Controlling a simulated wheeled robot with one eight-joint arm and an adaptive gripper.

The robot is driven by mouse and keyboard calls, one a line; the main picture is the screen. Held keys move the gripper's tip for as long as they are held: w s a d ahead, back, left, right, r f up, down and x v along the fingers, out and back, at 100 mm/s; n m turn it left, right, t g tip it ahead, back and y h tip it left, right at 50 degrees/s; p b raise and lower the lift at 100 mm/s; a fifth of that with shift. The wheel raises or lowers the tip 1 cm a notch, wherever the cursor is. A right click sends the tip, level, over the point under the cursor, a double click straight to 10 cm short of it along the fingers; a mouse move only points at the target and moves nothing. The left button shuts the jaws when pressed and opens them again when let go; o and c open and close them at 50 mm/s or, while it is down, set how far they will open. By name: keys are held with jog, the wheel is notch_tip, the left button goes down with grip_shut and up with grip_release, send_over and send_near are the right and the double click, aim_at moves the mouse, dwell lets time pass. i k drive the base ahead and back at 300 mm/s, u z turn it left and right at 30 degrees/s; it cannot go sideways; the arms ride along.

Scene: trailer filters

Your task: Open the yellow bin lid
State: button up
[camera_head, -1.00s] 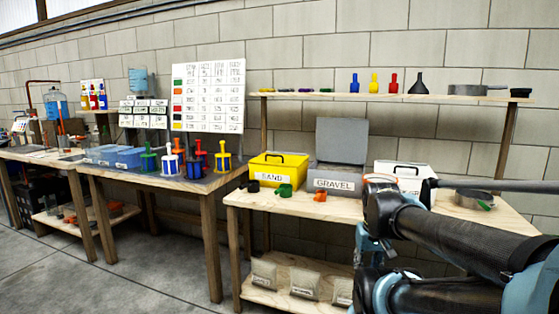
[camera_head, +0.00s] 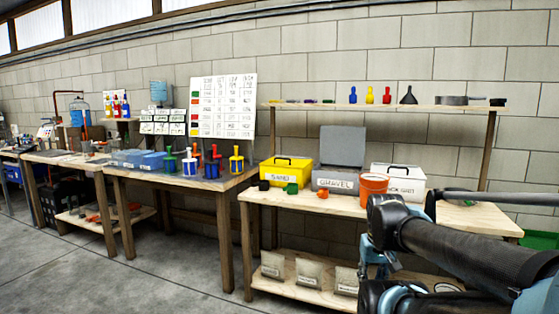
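The yellow bin (camera_head: 286,170) labelled SAND stands on the right wooden table. Its lid (camera_head: 293,162) looks shut and has a dark handle on top. My arm fills the lower right of the view, well to the right of the yellow bin and apart from it. I cannot make out the fingers of my gripper.
A grey GRAVEL bin (camera_head: 335,181) with its lid (camera_head: 342,146) raised stands beside the yellow bin. An orange bucket (camera_head: 374,187) and a white bin (camera_head: 401,174) follow to the right. Black (camera_head: 264,185) and green (camera_head: 291,189) scoops lie in front. A shelf (camera_head: 440,106) runs above.

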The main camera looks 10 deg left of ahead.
aim_at(298, 162)
jog(key=u, duration=0.3)
jog(key=i, duration=1.35)
jog(key=z, duration=0.05)
